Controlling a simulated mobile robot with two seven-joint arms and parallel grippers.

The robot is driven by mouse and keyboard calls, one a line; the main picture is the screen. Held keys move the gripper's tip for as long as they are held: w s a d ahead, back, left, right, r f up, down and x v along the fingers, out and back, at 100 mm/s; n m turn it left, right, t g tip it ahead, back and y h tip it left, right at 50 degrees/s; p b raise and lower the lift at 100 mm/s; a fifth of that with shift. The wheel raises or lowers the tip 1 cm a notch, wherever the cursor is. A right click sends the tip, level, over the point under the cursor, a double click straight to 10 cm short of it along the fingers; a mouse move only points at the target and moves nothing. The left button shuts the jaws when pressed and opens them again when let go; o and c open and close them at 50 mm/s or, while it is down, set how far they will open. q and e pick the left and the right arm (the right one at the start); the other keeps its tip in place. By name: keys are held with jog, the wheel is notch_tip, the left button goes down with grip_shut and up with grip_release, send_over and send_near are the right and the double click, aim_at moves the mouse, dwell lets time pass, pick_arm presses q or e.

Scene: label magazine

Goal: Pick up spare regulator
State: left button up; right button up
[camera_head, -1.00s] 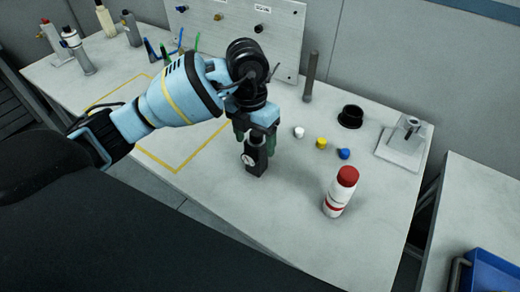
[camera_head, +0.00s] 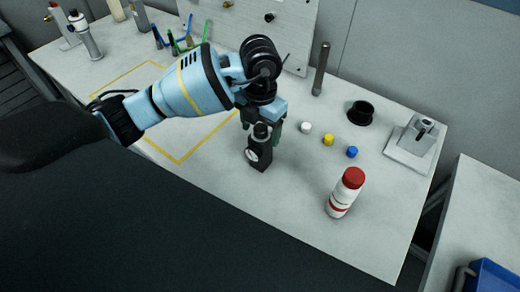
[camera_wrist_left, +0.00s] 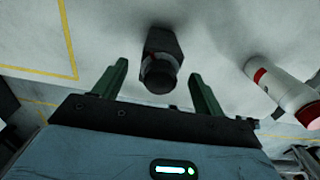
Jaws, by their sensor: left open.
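The spare regulator appears to be the small black block with a round white gauge face (camera_head: 259,153), standing upright on the light grey bench. My left gripper (camera_head: 262,127) is just above it, pointing down, with its green fingers apart around the regulator's upper part. In the left wrist view the dark regulator (camera_wrist_left: 162,50) shows between the two open fingers of my left gripper (camera_wrist_left: 158,84), with a visible gap on both sides. I see no contact. My right gripper is not in view.
A white bottle with a red cap (camera_head: 345,193) stands to the right. White (camera_head: 305,127), yellow (camera_head: 328,139) and blue (camera_head: 352,151) caps lie behind it, near a black cup (camera_head: 360,113). A grey post (camera_head: 321,69) stands at the back. A yellow taped outline (camera_head: 179,162) marks bench space left.

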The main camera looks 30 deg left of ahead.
aim_at(260, 140)
pick_arm(q)
notch_tip(260, 140, down, 4)
jog(key=shift+f, duration=0.1)
jog(key=c, duration=1.3)
jog(key=shift+c, duration=0.2)
jog(key=shift+r, duration=0.65)
notch_tip(260, 140, up, 2)
jog(key=shift+r, duration=0.1)
jog(key=shift+s+d+r, duration=0.15)
jog(key=shift+s+d, duration=0.25)
jog(key=shift+s, duration=0.1)
jog(key=s+d+r, duration=0.1)
jog(key=s+d, duration=0.8)
jog(key=s, duration=0.2)
jog(key=shift+s+r, duration=0.15)
jog(key=shift+s, duration=0.1)
